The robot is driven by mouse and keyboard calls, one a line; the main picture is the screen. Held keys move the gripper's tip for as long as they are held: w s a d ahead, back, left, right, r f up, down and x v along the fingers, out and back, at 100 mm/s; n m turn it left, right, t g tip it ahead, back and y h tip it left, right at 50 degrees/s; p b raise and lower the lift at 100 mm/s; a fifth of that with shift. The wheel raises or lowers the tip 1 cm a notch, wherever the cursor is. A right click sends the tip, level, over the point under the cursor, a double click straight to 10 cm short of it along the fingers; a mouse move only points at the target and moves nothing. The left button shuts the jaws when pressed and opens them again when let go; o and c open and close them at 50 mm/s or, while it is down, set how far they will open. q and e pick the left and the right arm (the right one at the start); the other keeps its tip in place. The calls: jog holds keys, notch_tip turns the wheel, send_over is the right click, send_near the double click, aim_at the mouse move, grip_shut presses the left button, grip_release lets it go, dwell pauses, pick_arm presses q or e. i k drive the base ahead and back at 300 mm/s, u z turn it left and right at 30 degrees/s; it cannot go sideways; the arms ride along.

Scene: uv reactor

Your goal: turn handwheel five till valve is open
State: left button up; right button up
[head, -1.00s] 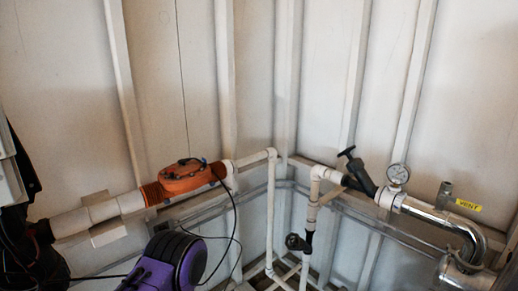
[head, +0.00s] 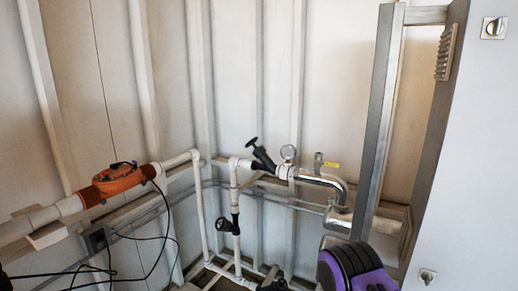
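No number is readable on any valve, so I cannot tell which is handwheel five. A slanted black valve (head: 262,158) with a small black handwheel (head: 251,142) on top sits on the pipe run near the middle of the head view. A second black handwheel (head: 223,225) is on a vertical white pipe below and left of it. A dark part (head: 273,286), possibly another valve, is cut off at the bottom edge. Neither gripper shows. A purple and black part of my own arm is at the lower right.
A pressure gauge (head: 288,152) and a yellow label (head: 333,165) are right of the slanted valve, above a shiny pipe elbow (head: 338,188). An orange unit (head: 118,180) is on the left pipe, with loose black cables below. A steel frame (head: 377,120) and grey panel (head: 470,160) close the right.

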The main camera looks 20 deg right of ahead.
aim_at(251, 142)
jog(key=z, duration=0.8)
jog(key=i, duration=0.95)
